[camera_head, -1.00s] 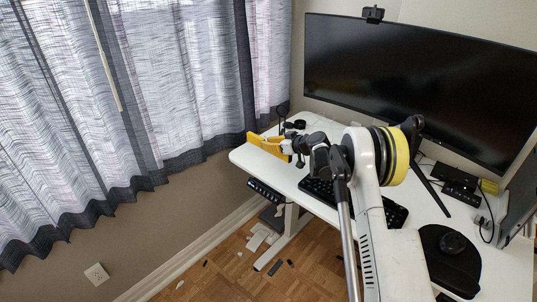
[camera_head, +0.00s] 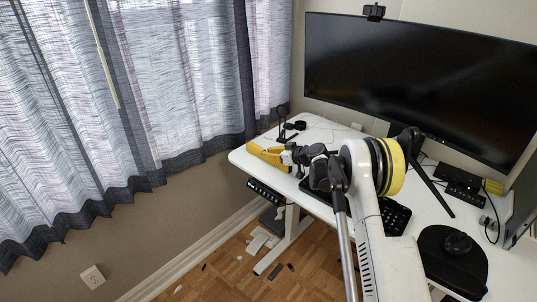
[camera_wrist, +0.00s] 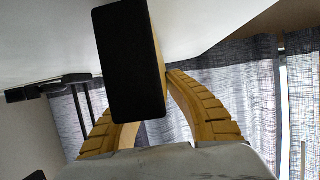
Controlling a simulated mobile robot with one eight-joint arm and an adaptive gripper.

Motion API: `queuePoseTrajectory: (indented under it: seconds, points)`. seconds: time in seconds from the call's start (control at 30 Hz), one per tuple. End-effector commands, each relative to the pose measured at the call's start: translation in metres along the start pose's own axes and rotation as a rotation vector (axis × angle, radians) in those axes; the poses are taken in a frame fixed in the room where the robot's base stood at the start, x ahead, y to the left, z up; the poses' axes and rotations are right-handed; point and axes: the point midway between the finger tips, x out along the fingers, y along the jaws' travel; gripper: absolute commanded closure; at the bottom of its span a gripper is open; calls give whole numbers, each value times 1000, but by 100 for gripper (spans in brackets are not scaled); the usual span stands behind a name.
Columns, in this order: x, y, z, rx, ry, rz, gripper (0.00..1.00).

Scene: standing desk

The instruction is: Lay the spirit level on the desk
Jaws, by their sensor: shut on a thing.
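The yellow spirit level (camera_head: 266,153) is at the far left corner of the white desk (camera_head: 312,219), low over its top. I cannot tell whether it touches the desk. My gripper (camera_head: 287,157) is shut on it near its right end. In the wrist view, a black end face of the level (camera_wrist: 130,65) with a thin yellow side stands between the two curved yellow fingers of my gripper (camera_wrist: 144,118). The rest of the level is hidden behind that end.
A dark stand (camera_head: 282,125) and a small black object (camera_head: 300,125) are just behind the level. The keyboard (camera_head: 395,216) is partly hidden by my arm. A monitor (camera_head: 420,85) spans the back, and a mouse (camera_head: 458,243) lies on a black pad at right.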

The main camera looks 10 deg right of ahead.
Motion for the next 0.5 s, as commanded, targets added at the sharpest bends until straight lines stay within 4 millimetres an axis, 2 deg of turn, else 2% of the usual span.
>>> queuePoseTrajectory:
  seconds: [0.03, 0.07, 0.37, 0.5]
  points:
    - [0, 0, 0, 0, 0, 0, 74]
    - [0, 0, 0, 0, 0, 0, 65]
    - [0, 0, -1, 0, 0, 0, 65]
    - [-5, 0, -11, 0, 0, 0, 65]
